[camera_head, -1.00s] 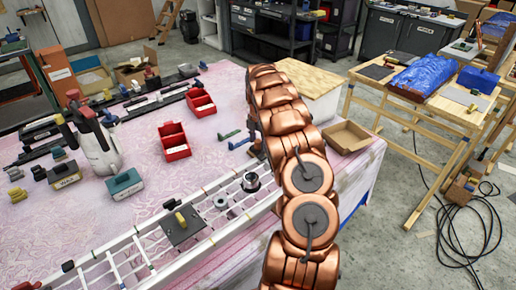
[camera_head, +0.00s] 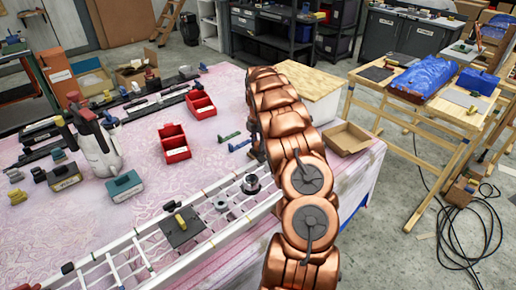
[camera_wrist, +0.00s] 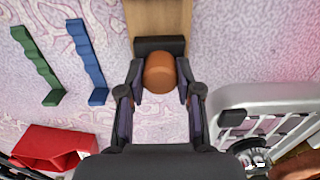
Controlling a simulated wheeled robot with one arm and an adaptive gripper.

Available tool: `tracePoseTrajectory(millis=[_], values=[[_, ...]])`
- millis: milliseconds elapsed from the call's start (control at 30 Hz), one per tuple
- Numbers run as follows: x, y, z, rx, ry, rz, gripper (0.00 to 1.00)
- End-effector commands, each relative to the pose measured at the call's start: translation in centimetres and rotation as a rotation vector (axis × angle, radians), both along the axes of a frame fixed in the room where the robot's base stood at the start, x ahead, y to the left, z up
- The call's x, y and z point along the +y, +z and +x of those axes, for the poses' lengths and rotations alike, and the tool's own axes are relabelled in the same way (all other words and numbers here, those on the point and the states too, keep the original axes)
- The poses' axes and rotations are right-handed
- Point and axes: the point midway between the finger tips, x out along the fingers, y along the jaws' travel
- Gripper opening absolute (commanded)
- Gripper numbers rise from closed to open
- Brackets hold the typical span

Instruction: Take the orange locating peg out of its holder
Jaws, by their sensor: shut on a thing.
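The orange locating peg (camera_wrist: 160,76) shows end-on in the wrist view, a round orange-brown piece between the two dark fingers. My gripper (camera_wrist: 160,70) is shut on it, with a fingertip on each side. A dark block (camera_wrist: 160,44), which looks like the holder, lies right by the peg at the end of a wooden strip (camera_wrist: 157,16). I cannot tell whether the peg still sits in it. In the head view my copper arm hides the gripper, peg and holder.
A green handle (camera_wrist: 37,66) and a blue handle (camera_wrist: 86,62) lie left of my gripper. A red bin (camera_wrist: 50,147) is at lower left. The white grille frame (camera_head: 206,222) lies close on the right in the wrist view. A cardboard tray (camera_head: 347,138) sits at the table's corner.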

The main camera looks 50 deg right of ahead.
Motion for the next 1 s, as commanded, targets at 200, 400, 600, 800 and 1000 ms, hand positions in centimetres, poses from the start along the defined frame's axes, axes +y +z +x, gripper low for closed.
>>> tracePoseTrajectory(millis=[200, 400, 600, 800, 1000], values=[[0.0, 0.2, 0.0, 0.000, 0.000, 0.000, 0.00], [0.0, 0.4, 0.0, 0.000, 0.001, -0.001, 0.00], [0.0, 0.7, 0.0, 0.000, 0.001, -0.001, 0.00], [0.0, 0.9, 0.0, 0.000, 0.001, 0.000, 0.00], [0.0, 1.1, 0.0, 0.000, 0.000, 0.000, 0.00]])
